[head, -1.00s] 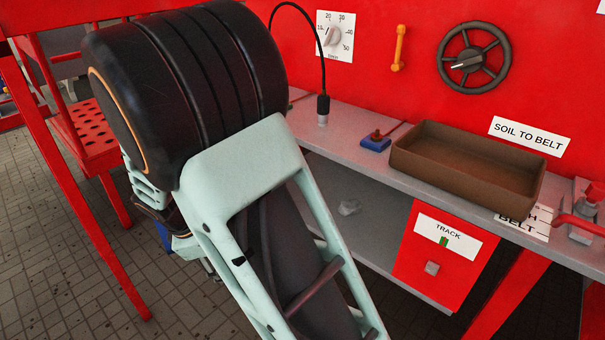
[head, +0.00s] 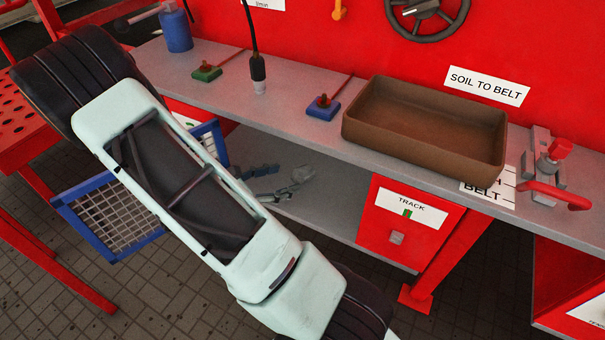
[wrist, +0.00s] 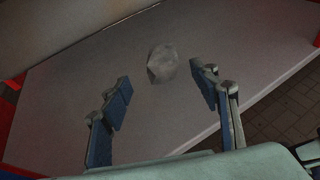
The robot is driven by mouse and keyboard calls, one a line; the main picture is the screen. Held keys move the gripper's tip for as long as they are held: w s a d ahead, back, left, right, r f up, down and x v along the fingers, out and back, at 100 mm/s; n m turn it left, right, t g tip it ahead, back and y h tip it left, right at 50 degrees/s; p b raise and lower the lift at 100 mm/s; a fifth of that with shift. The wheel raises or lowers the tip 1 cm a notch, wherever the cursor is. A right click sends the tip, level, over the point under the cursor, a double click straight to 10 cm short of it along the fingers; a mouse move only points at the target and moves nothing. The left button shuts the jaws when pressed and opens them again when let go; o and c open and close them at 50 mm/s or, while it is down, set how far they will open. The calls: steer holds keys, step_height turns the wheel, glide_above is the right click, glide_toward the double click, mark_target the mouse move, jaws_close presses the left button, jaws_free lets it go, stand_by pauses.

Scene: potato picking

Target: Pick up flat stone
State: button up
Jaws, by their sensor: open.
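A pale grey, faceted stone (wrist: 162,64) lies on the grey lower shelf (wrist: 240,110) in the wrist view. My gripper (wrist: 164,86) is open, with blue-padded fingers to the left and right of the stone's near side. Nothing is held, and the stone appears apart from both fingers. In the head view the stone (head: 302,174) shows on the lower shelf under the bench. The fingers of my gripper (head: 264,183) show just left of it, and the rest is hidden behind my arm. I cannot tell how flat the stone is.
Above the shelf, the bench top (head: 290,122) holds a brown tray (head: 425,150) and small control levers. The red TRACK panel (head: 395,245) closes the shelf's right side. A blue mesh basket (head: 110,215) is at left. Open shelf surrounds the stone.

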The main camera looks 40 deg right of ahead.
mark_target(297, 175)
steer(key=b+x, duration=0.1)
steer(key=x, duration=0.5)
steer(key=shift+s+r, duration=0.15)
steer(key=shift+r, duration=0.05)
steer(key=shift+d, duration=0.1)
steer(key=shift+r, duration=0.1)
steer(key=c, duration=1.5)
steer(key=shift+r, duration=0.65)
jaws_close()
steer(key=s+a+r+p, duration=0.1)
steer(key=s+r+p, duration=1)
steer(key=s+p, duration=0.2)
steer(key=shift+s+a+r+p, duration=0.3)
steer(key=shift+s+a+p, duration=0.1)
steer(key=shift+p, duration=0.65)
